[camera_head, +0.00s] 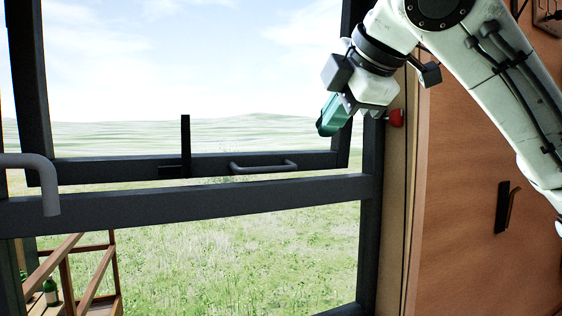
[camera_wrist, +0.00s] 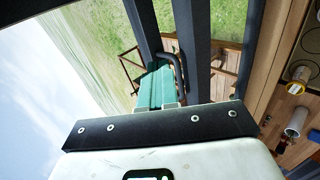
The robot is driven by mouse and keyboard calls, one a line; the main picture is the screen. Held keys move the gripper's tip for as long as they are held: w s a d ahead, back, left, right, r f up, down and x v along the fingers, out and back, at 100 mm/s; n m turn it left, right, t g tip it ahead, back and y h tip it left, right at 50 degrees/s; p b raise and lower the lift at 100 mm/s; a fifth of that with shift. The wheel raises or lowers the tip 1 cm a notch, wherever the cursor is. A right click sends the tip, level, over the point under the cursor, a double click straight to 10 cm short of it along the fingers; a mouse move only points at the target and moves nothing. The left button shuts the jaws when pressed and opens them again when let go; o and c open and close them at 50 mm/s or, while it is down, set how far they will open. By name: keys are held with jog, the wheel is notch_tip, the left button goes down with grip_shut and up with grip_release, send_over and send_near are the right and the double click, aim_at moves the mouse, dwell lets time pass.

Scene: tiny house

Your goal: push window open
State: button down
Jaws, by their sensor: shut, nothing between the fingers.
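The window sash (camera_head: 110,169) is a dark-framed pane in the upper opening of the head view. Its lower rail looks apart from the fixed dark frame bar (camera_head: 210,204), with a thin strip of outside showing between them. A grey handle (camera_head: 262,167) and a black upright lever (camera_head: 186,145) are on the lower rail. My gripper (camera_head: 328,116) has teal fingers and is empty, above and right of the handle near the right frame post. In the wrist view, the shut teal fingers (camera_wrist: 156,88) appear beside a dark curved handle (camera_wrist: 175,62); contact cannot be told.
A grey bent handle (camera_head: 40,178) sticks in at the left. The orange-brown wall (camera_head: 470,200) with a dark hook (camera_head: 506,207) is at the right, and a red object (camera_head: 396,118) is close to my gripper. A wooden railing (camera_head: 85,270) stands outside at lower left.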

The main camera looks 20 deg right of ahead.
aim_at(298, 147)
jog(key=p+x, duration=0.2)
jog(key=x, duration=0.8)
jog(key=shift+s+d+f, duration=0.1)
jog(key=shift+d+f, duration=0.05)
jog(key=shift+f, duration=0.05)
jog(key=shift+t, duration=0.7)
jog(key=w, duration=0.6)
jog(key=shift+w+r, duration=0.2)
jog(key=shift+r, duration=0.05)
